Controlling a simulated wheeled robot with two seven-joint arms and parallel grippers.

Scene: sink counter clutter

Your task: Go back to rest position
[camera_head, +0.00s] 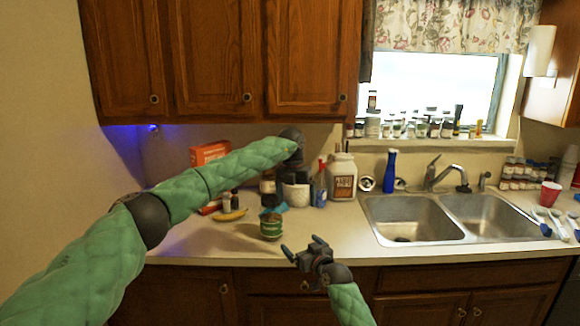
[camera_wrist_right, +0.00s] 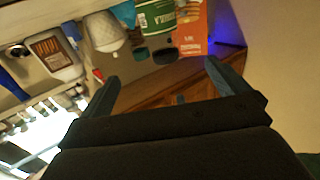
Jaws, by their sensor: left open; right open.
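My left arm reaches in from the left across the counter. Its dark end, with the left gripper (camera_head: 293,150), is above the items at the back; its fingers are hard to make out there. My right gripper (camera_head: 303,250) is at the counter's front edge, just right of a green can (camera_head: 270,229) and apart from it. Its fingers are spread with nothing between them. In the right wrist view the two dark fingers (camera_wrist_right: 166,88) are also wide apart and empty.
A banana (camera_head: 231,215) lies left of the can. An orange box (camera_head: 209,152), a white jug (camera_head: 342,178) and a blue bottle (camera_head: 390,170) stand along the back. The double sink (camera_head: 445,240) is right, with a red cup (camera_head: 550,194) beyond. Wooden cabinets (camera_head: 215,60) hang above.

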